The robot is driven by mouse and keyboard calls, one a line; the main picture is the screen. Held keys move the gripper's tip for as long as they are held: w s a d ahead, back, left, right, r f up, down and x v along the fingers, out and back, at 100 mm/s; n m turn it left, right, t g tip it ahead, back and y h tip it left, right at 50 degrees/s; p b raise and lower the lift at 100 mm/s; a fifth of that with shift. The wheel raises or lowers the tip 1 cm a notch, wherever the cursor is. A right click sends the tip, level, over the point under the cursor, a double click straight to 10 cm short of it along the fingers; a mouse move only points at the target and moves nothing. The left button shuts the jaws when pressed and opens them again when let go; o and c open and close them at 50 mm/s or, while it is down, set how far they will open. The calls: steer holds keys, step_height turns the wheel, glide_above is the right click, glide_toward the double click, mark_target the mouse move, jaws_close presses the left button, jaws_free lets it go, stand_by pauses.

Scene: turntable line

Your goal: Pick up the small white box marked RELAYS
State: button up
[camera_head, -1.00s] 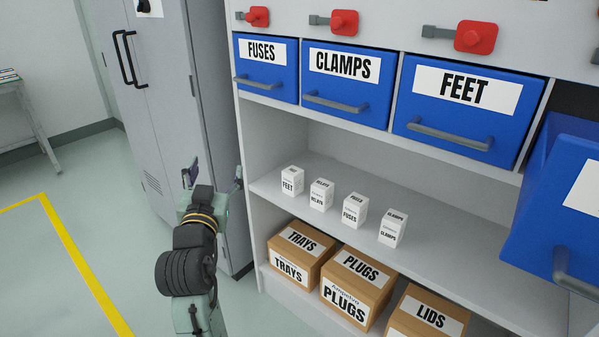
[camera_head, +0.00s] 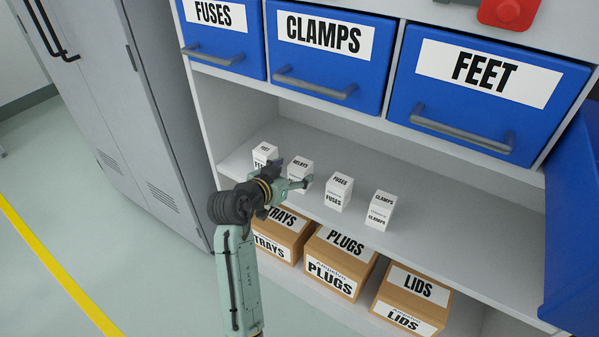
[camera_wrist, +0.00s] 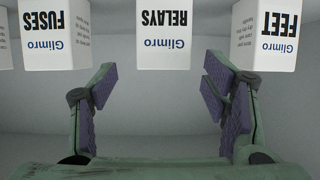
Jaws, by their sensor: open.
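The small white RELAYS box (camera_head: 301,166) stands upright on the grey shelf (camera_head: 440,255), second from the left in a row of white boxes. My gripper (camera_head: 290,174) is in front of it and partly covers its front in the head view. In the wrist view, the RELAYS box (camera_wrist: 166,35) appears upside down at the top middle. There, my gripper (camera_wrist: 157,92) is open and empty, its two purple-padded fingers spread wide. The box lies beyond the fingertips, lined up with the gap between them.
The FEET box (camera_head: 264,152) and FUSES box (camera_head: 338,193) stand close on either side; the CLAMPS box (camera_head: 380,211) is further right. Blue drawers (camera_head: 322,45) hang above. Cardboard cartons (camera_head: 341,263) sit below. A grey locker (camera_head: 120,100) stands left.

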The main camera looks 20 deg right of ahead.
mark_target(296, 169)
steer(key=p+x, duration=0.2)
steer(key=x, duration=0.3)
steer(key=shift+w+d, duration=0.15)
steer(key=shift+w, duration=0.15)
steer(key=shift+c, duration=0.3)
steer(key=c, duration=1.3)
